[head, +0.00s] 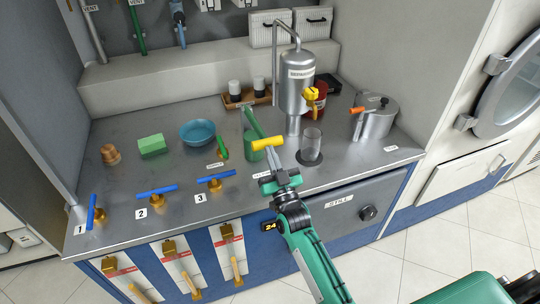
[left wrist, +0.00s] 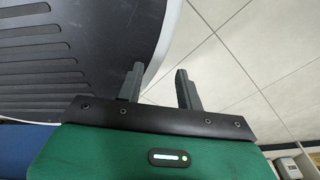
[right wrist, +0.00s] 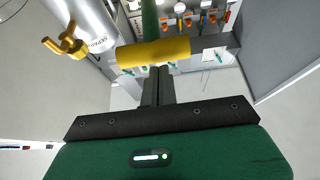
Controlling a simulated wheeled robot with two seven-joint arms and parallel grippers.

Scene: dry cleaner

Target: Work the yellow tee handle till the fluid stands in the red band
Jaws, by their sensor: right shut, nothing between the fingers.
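The yellow tee handle (head: 270,144) is a thick yellow crossbar on a green rod, in front of the separator. In the right wrist view the yellow bar (right wrist: 153,52) lies across the picture just beyond my fingertips. My right gripper (head: 272,172) is shut and empty, close to the bar; I cannot tell whether it touches. A clear glass cylinder (head: 312,140) stands on a dark round base below the separator. I cannot make out fluid or a red band in it. My left gripper (left wrist: 160,82) is open and empty over the floor, outside the head view.
The steel separator (head: 297,85) has a yellow wing-shaped tap (head: 312,94). A steel pot (head: 375,118) stands right. A green block (head: 152,145), a blue bowl (head: 198,133) and blue-handled valves (head: 157,189) are on the left counter. The front right counter is mostly clear.

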